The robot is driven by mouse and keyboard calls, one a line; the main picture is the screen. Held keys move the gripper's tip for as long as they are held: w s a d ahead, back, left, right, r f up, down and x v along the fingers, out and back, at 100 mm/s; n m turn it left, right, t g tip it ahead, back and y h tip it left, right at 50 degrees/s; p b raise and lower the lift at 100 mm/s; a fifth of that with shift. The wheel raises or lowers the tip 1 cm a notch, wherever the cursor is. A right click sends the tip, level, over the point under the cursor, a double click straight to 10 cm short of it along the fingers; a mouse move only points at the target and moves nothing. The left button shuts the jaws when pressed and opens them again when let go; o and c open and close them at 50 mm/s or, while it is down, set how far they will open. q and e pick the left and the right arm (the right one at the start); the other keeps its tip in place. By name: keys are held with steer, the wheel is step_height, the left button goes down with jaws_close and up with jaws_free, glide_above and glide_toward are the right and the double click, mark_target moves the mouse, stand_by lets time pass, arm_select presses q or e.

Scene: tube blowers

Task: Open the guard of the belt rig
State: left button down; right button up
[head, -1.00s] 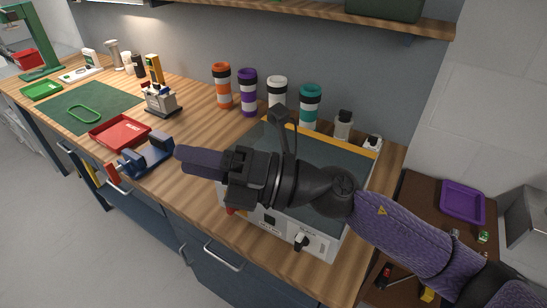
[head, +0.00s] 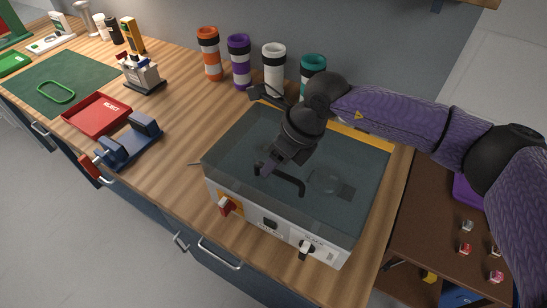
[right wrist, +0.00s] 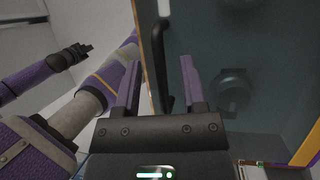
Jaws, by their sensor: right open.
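The belt rig (head: 285,235) is a white box on the bench with switches on its front. Its guard (head: 350,190) is a clear smoky cover, lying closed over the top. A black bar handle (head: 291,181) stands on the guard near its front edge. My right gripper (head: 262,168) is open, pointing down at the guard by the handle's left end. In the right wrist view, the handle (right wrist: 162,65) shows between the open fingers (right wrist: 158,85); I cannot tell whether they touch it. My left gripper (right wrist: 78,54) shows small at the left there, its jaws unclear.
Several banded tubes (head: 239,62) stand behind the rig. A blue fixture (head: 130,145) and red tray (head: 97,114) lie to its left. A red switch (head: 227,206) and black knob (head: 306,250) stick out from the rig's front. A brown cart (head: 430,235) stands at right.

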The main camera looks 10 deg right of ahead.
steer(key=shift+s+a+f, duration=0.1)
steer(key=shift+a+f, duration=0.05)
steer(key=shift+f, duration=0.1)
jaws_close()
stand_by(1.3)
